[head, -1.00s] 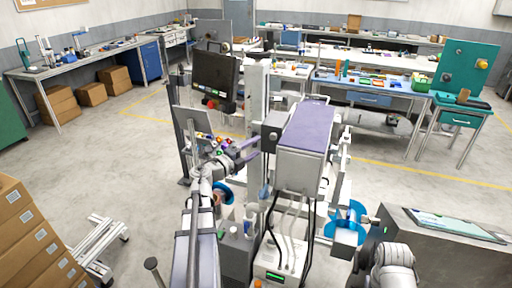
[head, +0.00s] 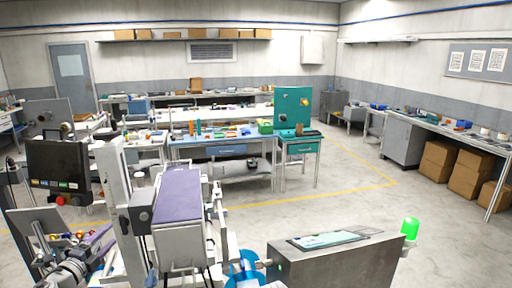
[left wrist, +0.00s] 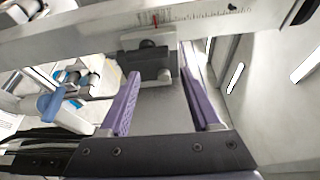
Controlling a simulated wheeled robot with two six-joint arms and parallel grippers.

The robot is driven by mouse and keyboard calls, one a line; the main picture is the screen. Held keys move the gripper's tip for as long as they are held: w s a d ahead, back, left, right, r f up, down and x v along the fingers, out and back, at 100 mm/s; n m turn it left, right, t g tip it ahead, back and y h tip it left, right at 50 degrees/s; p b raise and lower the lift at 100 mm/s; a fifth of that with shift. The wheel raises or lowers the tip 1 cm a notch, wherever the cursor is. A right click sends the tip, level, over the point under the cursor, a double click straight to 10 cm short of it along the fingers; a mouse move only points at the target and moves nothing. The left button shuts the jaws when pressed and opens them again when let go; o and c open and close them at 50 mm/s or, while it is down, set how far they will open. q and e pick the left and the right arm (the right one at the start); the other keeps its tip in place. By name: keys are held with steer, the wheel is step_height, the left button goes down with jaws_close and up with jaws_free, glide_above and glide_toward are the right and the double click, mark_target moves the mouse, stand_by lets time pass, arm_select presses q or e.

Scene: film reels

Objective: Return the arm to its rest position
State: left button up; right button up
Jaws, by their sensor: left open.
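My left gripper (head: 104,243) is at the lower left of the head view, beside the machine with the purple-topped housing (head: 180,190). Its purple fingers (left wrist: 160,76) show well apart in the left wrist view, with nothing held between them. A grey bar with a scale (left wrist: 150,22) crosses in front of the fingertips, and a dark block (left wrist: 150,62) sits beyond the gap. I cannot tell whether the fingers touch either. A blue reel (head: 243,266) shows partly at the bottom of the head view. My right gripper is out of view.
A dark monitor (head: 58,172) and a tilted panel (head: 38,228) stand close to my left arm. A grey cabinet (head: 340,262) with a green lamp (head: 410,228) is at the lower right. Benches line the back. Open floor lies right of centre.

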arm_select(q)
steer(key=w+a+r+n+t+y, duration=0.1)
steer(key=w+a+r+n+y, duration=0.15)
steer(key=n+y, duration=0.5)
steer(key=s+d+f+n+g, duration=0.3)
steer(key=d+f+n+g, duration=0.4)
steer(key=f, duration=0.3)
steer(key=s+d+f+n+g, duration=0.3)
steer(key=d+f+n+g, duration=0.3)
steer(key=d+f, duration=0.35)
steer(key=s+d+f+m+g+h, duration=0.1)
steer(key=s+d+f+m+g, duration=0.1)
steer(key=s+d, duration=0.6)
steer(key=s+d+f+m+g+h, duration=0.2)
steer(key=s+d, duration=0.6)
steer(key=d, duration=0.8)
steer(key=shift+d+f+g, duration=0.15)
steer(key=shift+f+g, duration=0.15)
steer(key=shift+g, duration=0.7)
